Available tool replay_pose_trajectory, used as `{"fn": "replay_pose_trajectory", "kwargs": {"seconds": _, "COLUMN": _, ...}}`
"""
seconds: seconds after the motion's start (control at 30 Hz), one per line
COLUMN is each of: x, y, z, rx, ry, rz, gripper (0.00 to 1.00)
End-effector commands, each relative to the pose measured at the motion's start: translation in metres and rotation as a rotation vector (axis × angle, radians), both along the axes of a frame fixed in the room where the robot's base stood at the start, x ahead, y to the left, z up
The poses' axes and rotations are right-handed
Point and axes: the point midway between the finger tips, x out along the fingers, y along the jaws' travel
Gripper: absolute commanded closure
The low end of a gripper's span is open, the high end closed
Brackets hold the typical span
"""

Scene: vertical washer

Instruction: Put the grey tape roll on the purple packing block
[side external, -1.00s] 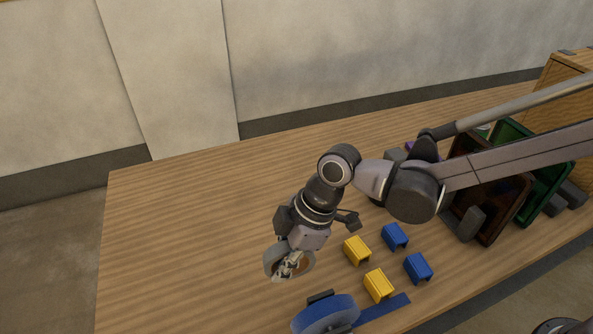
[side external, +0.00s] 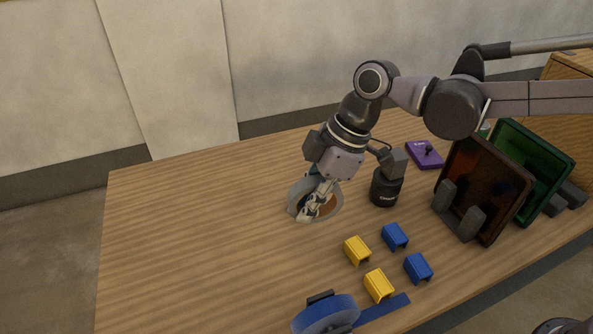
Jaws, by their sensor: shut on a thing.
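The grey tape roll (side external: 297,207) is a wide ring with a brown inner side, seen in the side external view left of the middle. My gripper (side external: 308,211) is shut on its wall, with the fingers reaching into the ring. The roll looks tilted; I cannot tell how far it is above the table.
A black cylinder (side external: 383,192) stands between the roll and the block. Blue and yellow clips (side external: 378,285) and a blue tape roll (side external: 325,314) lie in front. Dark red (side external: 485,190) and green (side external: 540,165) panels stand at the right. The table's left side (side external: 190,230) is clear.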

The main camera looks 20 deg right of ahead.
Motion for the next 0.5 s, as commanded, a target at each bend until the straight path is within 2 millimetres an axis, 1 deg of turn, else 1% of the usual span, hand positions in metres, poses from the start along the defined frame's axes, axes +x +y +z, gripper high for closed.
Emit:
{"fn": "replay_pose_trajectory", "kwargs": {"seconds": 0.03, "x": 0.01, "y": -0.007, "z": 0.0, "rx": -0.001, "ry": 0.001, "rz": -0.032, "gripper": 1.0}}
{"fn": "replay_pose_trajectory", "kwargs": {"seconds": 0.17, "x": 0.035, "y": -0.026, "z": 0.001, "rx": -0.004, "ry": 0.002, "rz": -0.118, "gripper": 1.0}}
{"fn": "replay_pose_trajectory", "kwargs": {"seconds": 0.27, "x": 0.061, "y": -0.047, "z": 0.001, "rx": -0.005, "ry": 0.003, "rz": -0.208, "gripper": 1.0}}
{"fn": "replay_pose_trajectory", "kwargs": {"seconds": 0.37, "x": 0.089, "y": -0.076, "z": 0.002, "rx": -0.008, "ry": 0.003, "rz": -0.315, "gripper": 1.0}}
{"fn": "replay_pose_trajectory", "kwargs": {"seconds": 0.47, "x": 0.119, "y": -0.111, "z": 0.002, "rx": -0.009, "ry": 0.004, "rz": -0.435, "gripper": 1.0}}
{"fn": "replay_pose_trajectory", "kwargs": {"seconds": 0.5, "x": 0.13, "y": -0.126, "z": 0.002, "rx": -0.01, "ry": 0.005, "rz": -0.484, "gripper": 1.0}}
